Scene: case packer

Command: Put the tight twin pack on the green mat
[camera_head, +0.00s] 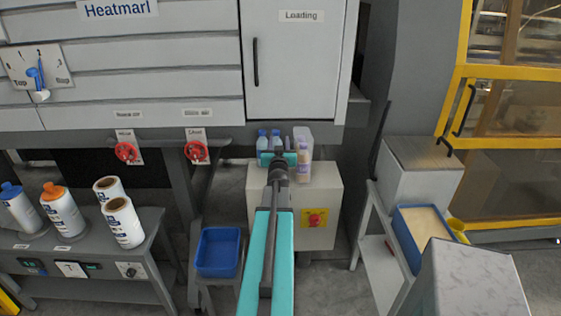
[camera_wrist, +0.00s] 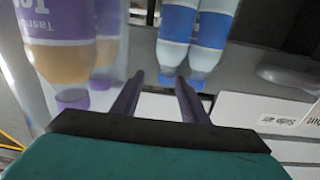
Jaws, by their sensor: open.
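Two packs of bottles stand side by side on a white cabinet. One pair has blue labels and caps (camera_head: 262,141) and stands close together. The other pack, purple-labelled bottles in clear film (camera_head: 303,142), is right of it. The wrist view is upside down: the blue pair (camera_wrist: 178,25) is at upper right, the purple pack (camera_wrist: 62,70) large at left. The film looks loose around the purple bottles. My gripper (camera_head: 279,158) is open and empty; its fingertips (camera_wrist: 174,80) point towards the blue pair, contact unclear. I see no green mat.
The white cabinet (camera_head: 315,210) stands below the machine front. A blue bin (camera_head: 218,252) is at lower left. Several bottles (camera_head: 62,211) stand on a grey bench at left. A blue tray (camera_head: 425,237) and white box (camera_head: 420,170) are at right.

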